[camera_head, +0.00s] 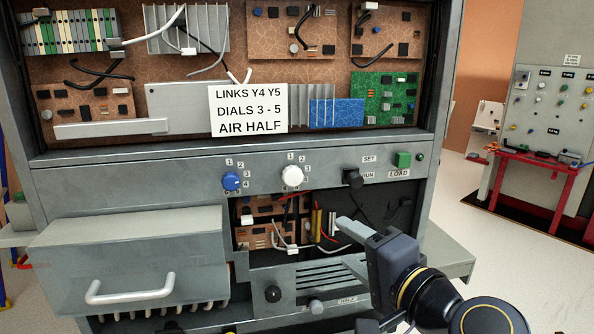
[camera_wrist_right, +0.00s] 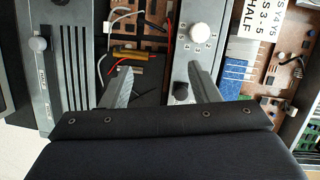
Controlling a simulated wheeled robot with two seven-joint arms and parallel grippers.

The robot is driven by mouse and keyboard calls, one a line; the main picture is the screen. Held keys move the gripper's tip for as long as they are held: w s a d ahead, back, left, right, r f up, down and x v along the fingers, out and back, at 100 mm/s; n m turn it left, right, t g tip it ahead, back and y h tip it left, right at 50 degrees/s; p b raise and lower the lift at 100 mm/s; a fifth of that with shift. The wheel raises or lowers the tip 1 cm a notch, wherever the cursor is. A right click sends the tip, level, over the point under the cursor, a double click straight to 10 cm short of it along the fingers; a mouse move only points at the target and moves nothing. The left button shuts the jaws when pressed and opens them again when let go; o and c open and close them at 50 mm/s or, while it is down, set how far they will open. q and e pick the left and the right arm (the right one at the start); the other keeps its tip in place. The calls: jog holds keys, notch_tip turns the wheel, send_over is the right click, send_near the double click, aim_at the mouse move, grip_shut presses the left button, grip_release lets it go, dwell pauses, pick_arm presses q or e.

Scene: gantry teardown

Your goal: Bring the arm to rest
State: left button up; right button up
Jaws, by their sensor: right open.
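My right gripper (camera_head: 345,242) comes in from the lower right in the head view, in front of the open bay (camera_head: 385,210) of the grey cabinet (camera_head: 110,185). Its two fingers are apart with nothing between them. In the right wrist view the fingers (camera_wrist_right: 158,72) also stand apart, one over the bay with its wires, the other over the control strip near the black knob (camera_wrist_right: 181,92). I cannot tell whether a fingertip touches anything. My left gripper is not in view.
A drawer box (camera_head: 125,255) with a white handle juts out at left. The control strip carries a blue dial (camera_head: 231,181), a white dial (camera_head: 291,176) and a green button (camera_head: 402,160). A grey ledge (camera_head: 450,262) sticks out at right. Open floor separates the cabinet from a red stand (camera_head: 545,165).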

jog(key=s+d+f+n+g+h, duration=0.2)
jog(key=s+d+f+n+g, duration=0.3)
jog(key=s+f, duration=0.5)
jog(key=s+d+f+n+g+h, duration=0.2)
jog(key=s+d+f+n+g, duration=0.15)
jog(key=s+d+f, duration=0.6)
notch_tip(320, 180, up, 12)
jog(key=w+a+p, duration=0.1)
jog(key=a+p, duration=0.1)
jog(key=p, duration=1.3)
jog(key=shift+w+a+g, duration=0.2)
jog(key=shift+a+g, duration=0.05)
jog(key=shift+g, duration=0.1)
jog(key=shift+f, duration=0.1)
